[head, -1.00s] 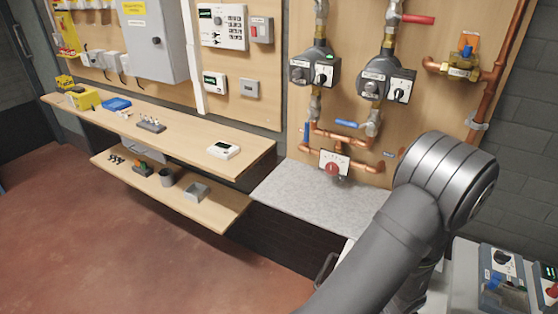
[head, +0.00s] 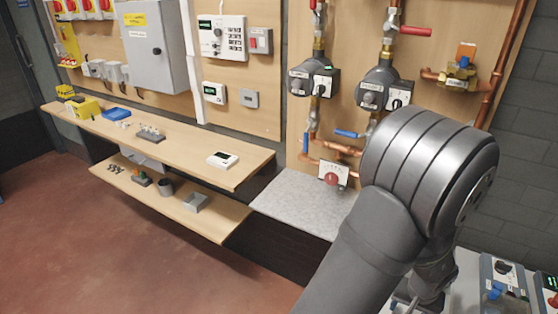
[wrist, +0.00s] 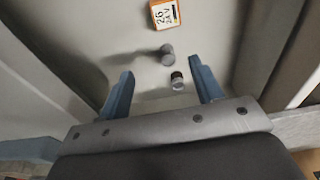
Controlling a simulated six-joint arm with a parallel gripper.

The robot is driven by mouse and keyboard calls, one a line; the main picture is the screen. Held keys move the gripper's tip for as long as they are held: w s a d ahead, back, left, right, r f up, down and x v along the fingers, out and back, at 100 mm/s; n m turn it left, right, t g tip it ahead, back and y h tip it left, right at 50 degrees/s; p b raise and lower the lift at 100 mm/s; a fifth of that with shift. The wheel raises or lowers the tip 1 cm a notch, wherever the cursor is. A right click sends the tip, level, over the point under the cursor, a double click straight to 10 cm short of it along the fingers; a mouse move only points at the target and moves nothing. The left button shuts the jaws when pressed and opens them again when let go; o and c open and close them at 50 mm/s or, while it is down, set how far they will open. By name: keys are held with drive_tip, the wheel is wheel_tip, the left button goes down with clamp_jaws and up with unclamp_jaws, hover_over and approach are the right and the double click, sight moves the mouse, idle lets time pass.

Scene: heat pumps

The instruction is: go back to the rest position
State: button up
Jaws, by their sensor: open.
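In the wrist view, my gripper (wrist: 160,70) is open, with its two blue fingers apart and nothing held between them. Beyond the fingertips is a pale grey surface with raised sides. On it are a grey cylinder (wrist: 166,50), a smaller dark-and-grey cylinder (wrist: 177,80) and an orange-edged block (wrist: 165,13) with a white label reading 26 24V. In the head view, my arm's big grey joint stands at the right and mostly hides my gripper, low behind it.
A wall panel carries two pumps (head: 310,82) (head: 381,88) and copper pipes. A grey speckled shelf (head: 290,200) sits below. A wooden shelf (head: 190,160) with small items is at left. Devices (head: 503,277) stand at lower right. The red floor (head: 90,250) is clear.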

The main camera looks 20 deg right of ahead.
drive_tip(key=s+d+r, duration=0.3)
drive_tip(key=d+r, duration=0.4)
drive_tip(key=s+d+r, duration=0.2)
drive_tip(key=d+r, duration=0.4)
drive_tip(key=r, duration=0.1)
drive_tip(key=s+d+r, duration=0.3)
drive_tip(key=s+r, duration=0.2)
drive_tip(key=s, duration=0.6)
drive_tip(key=shift+d+r, duration=0.15)
